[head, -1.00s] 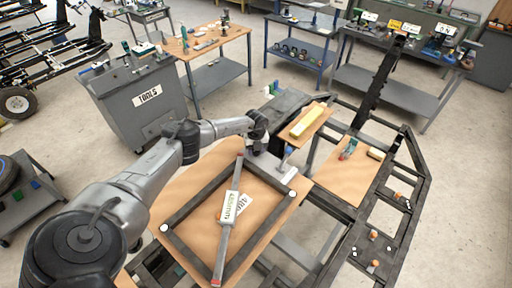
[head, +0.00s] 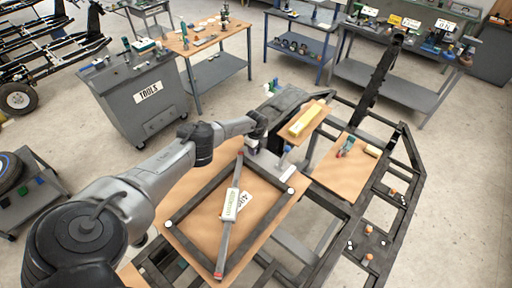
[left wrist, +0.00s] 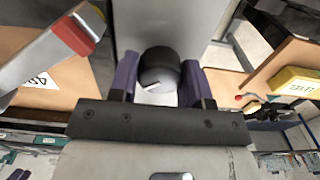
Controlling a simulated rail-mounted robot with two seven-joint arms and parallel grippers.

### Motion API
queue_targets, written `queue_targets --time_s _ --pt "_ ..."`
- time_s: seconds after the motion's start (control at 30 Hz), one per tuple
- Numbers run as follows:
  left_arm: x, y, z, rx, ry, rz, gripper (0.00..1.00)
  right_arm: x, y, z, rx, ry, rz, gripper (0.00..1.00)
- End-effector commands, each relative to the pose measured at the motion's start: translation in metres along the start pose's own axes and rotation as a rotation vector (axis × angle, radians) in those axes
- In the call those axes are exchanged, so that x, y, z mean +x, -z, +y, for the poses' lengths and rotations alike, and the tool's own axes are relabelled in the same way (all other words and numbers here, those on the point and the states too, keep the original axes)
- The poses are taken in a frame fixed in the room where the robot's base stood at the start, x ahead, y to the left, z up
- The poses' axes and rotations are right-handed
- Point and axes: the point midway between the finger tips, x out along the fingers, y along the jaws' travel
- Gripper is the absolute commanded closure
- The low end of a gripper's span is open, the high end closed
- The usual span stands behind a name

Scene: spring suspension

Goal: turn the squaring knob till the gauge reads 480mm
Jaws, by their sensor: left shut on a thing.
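The squaring knob (left wrist: 158,66) is a dark round knob with a pale mark on its face, seen in the left wrist view. My left gripper (left wrist: 160,82) has its purple fingers on both sides of the knob and is shut on it. In the head view the left gripper (head: 254,142) is at the far corner of a dark square frame (head: 190,200), and the arm hides most of the knob. The gauge (head: 229,225) is a grey bar with red ends lying diagonally across the frame. Its reading is too small to make out. My right gripper is not in view.
A white number card (head: 245,197) lies on the wooden board beside the gauge. A yellow device (head: 306,119) sits on a small raised board right of my gripper. A dark chassis (head: 415,190) extends right. A grey tool cart (head: 135,110) stands behind at left.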

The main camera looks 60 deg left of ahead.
Motion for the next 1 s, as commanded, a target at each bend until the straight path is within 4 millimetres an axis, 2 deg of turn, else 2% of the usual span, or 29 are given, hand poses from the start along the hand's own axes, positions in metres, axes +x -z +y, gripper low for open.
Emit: queue_targets --time_s 0.57,0.6,0.83,1.0 --pt "-0.0007 -0.0005 -0.0001 -0.024 0.0 0.0 0.8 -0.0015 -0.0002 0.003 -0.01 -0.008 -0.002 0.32" --pt "-0.0007 -0.0005 -0.0001 -0.024 0.0 0.0 0.52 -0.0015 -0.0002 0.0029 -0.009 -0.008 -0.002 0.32" --pt "-0.0004 -0.0003 -0.0001 -0.023 0.0 0.0 0.31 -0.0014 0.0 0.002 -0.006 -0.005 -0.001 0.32" --pt "-0.0002 0.0 -0.0001 -0.023 0.0 0.0 0.31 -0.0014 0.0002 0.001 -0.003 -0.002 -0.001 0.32"
